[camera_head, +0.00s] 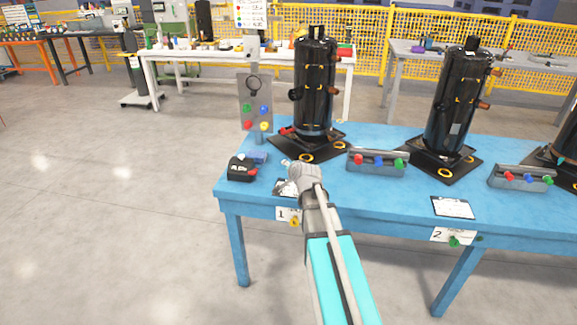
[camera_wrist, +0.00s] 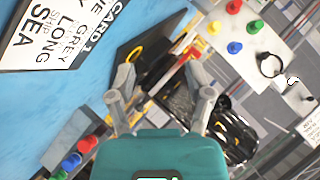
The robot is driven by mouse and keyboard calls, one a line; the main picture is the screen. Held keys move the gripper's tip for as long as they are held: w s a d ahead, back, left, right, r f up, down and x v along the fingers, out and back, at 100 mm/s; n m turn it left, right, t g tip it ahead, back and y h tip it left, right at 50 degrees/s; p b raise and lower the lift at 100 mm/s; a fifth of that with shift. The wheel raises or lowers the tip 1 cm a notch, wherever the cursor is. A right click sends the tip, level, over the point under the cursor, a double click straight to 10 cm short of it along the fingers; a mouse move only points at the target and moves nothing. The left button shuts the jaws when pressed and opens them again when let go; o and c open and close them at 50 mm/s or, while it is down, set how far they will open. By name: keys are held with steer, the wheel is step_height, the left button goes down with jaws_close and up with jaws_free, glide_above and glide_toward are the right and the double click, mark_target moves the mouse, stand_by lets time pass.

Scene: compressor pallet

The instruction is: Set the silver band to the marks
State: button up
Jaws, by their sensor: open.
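The first black compressor (camera_head: 314,85) stands upright on a dark base plate (camera_head: 292,150) with yellow rings, at the left of the blue table. Small yellow marks show on its side. A thin greyish band (camera_head: 313,133) seems to circle its foot; I cannot tell whether this is the silver band. My gripper (camera_head: 288,166) is over the table's front left, in front of this compressor and apart from it. In the wrist view my gripper (camera_wrist: 167,79) is open and empty, with the compressor (camera_wrist: 235,135) beyond the fingers, partly hidden by the right one.
Card 1 (camera_wrist: 55,30) lies on the table near my gripper. A rack with coloured pegs (camera_head: 378,160) stands right of the compressor. A black tool (camera_head: 241,169) and a blue block (camera_head: 257,157) lie left. A peg board (camera_head: 255,103) rises behind. A second compressor (camera_head: 455,105) stands right.

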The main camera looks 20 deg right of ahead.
mark_target(334, 137)
steer(key=shift+s+a, duration=0.2)
steer(key=shift+a, duration=0.25)
steer(key=w+d+m+t+h+b, duration=0.1)
steer(key=d+b, duration=0.1)
steer(key=d, duration=0.1)
steer(key=w+d+f+m+t+h+b, duration=0.1)
steer(key=d+m+b, duration=0.1)
steer(key=d, duration=0.2)
steer(key=w+d+m+t+h+b, duration=0.1)
steer(key=d+b, duration=0.2)
steer(key=shift+w+d+f+m, duration=0.2)
steer(key=shift+d+m, duration=0.15)
steer(key=shift+m, duration=0.05)
steer(key=d+m+h+b, duration=0.1)
steer(key=d, duration=0.2)
steer(key=d+m+t+h+b, duration=0.1)
steer(key=d+m+h+b, duration=0.1)
steer(key=d, duration=0.1)
steer(key=d+m+h+b, duration=0.1)
steer(key=d+m, duration=0.1)
steer(key=d, duration=0.1)
steer(key=shift+s+r+h, duration=0.25)
steer(key=shift+s+h, duration=0.05)
steer(key=shift+s, duration=0.05)
steer(key=shift+d+r, duration=0.15)
steer(key=shift+d, duration=0.1)
steer(key=shift+s, duration=0.1)
steer(key=x, duration=1.4)
steer(key=shift+r+p, duration=0.25)
steer(key=shift+p, duration=0.15)
